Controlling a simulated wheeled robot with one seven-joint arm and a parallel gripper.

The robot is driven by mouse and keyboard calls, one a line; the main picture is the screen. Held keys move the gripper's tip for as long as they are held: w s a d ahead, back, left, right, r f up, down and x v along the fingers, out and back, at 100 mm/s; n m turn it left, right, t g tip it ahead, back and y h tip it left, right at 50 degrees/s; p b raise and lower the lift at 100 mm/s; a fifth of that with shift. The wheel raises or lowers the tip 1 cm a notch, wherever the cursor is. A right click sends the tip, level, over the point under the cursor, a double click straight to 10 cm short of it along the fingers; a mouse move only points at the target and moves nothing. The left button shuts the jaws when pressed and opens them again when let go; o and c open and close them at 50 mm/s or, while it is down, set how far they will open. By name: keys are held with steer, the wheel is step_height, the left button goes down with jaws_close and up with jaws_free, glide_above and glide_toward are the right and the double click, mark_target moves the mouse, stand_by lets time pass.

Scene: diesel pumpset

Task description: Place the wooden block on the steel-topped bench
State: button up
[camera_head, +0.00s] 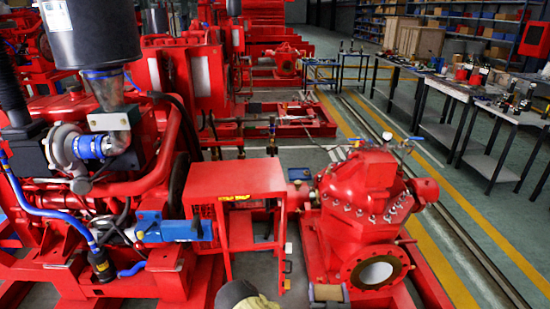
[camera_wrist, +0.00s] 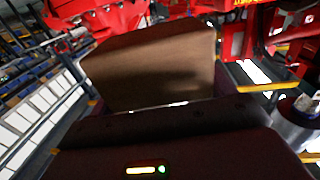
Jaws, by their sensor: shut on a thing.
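The wooden block (camera_wrist: 150,68) fills the upper middle of the wrist view, a plain brown face with dark edges. My gripper (camera_wrist: 160,108) is shut on it; the dark gripper body covers the block's lower part. In the head view, a small tan piece between dark sides shows at the bottom edge, right of centre; I cannot tell surely if it is the held block. The steel-topped bench (camera_head: 510,115) stands at the right in the head view, with grey tops, dark legs and several small items on it. The block is apart from the bench.
A red pump (camera_head: 365,200) with a round flange stands right of centre, close in front. A red guard frame (camera_head: 235,195) and a diesel engine (camera_head: 85,160) fill the left. The floor between pump and benches is clear, with yellow lines. Blue shelves (camera_head: 470,20) stand behind.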

mark_target(328, 298)
steer(key=shift+n+y, duration=0.4)
steer(key=r+p, duration=0.4)
steer(key=r, duration=0.1)
steer(key=r+p, duration=0.3)
steer(key=shift+s+a+r, duration=0.15)
steer(key=shift+s+a, duration=0.05)
steer(key=shift+a, duration=0.05)
steer(key=shift+r+p, duration=0.4)
steer(key=shift+r, duration=0.1)
steer(key=shift+s, duration=0.1)
steer(key=shift+f, duration=0.1)
steer(key=s+f, duration=0.4)
steer(key=f, duration=0.1)
steer(key=shift+s+a+f, duration=0.15)
steer(key=shift+a+f, duration=0.05)
steer(key=shift+a, duration=0.05)
steer(key=shift+a, duration=0.15)
